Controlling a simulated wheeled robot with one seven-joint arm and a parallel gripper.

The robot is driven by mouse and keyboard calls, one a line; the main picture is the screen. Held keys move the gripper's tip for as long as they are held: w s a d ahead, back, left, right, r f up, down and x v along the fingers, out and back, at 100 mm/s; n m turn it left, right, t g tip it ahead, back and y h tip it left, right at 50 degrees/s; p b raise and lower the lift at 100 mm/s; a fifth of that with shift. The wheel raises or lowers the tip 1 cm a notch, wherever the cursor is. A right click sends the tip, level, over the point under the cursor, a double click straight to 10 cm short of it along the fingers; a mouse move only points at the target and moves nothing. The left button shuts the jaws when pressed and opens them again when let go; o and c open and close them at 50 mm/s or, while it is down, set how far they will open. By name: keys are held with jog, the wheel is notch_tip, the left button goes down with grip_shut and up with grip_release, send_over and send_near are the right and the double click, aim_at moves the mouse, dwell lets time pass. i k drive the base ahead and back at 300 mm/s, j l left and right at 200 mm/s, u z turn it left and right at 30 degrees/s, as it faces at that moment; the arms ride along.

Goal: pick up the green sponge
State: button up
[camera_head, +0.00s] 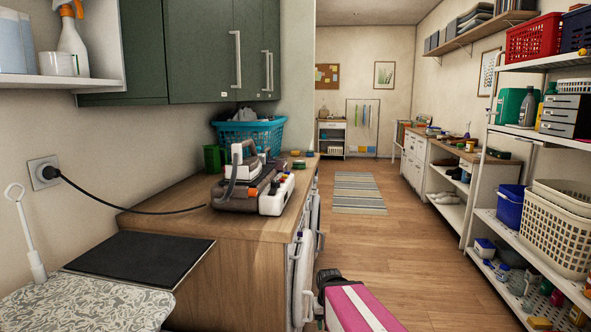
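A small green item (299,164), which may be the green sponge, lies flat on the wooden counter (150,222), beyond the iron set. It is small and far off, so I cannot tell for sure that it is a sponge. A small yellow item (310,154) lies just beyond it. No gripper fingers can be made out. A pink and white shape (356,310) with a dark end (328,278) rises at the bottom edge, and I cannot tell whether it is part of my arm.
The steam iron set (248,190) stands on the counter, its black cord running to the wall socket. A teal basket (250,132) and a green container (213,158) stand behind. Green cabinets (200,50) hang above. Open floor (385,250) lies between counter and right shelving (510,228).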

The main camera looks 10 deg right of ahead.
aim_at(302, 165)
jog(key=i+l, duration=0.1)
jog(key=l, duration=0.55)
jog(key=i+l, duration=0.2)
jog(key=l, duration=0.15)
jog(key=i+l+u, duration=0.1)
jog(key=l, duration=0.25)
jog(key=i+l, duration=0.3)
jog(key=i+l+u, duration=0.1)
jog(key=l, duration=0.3)
jog(key=i, duration=0.1)
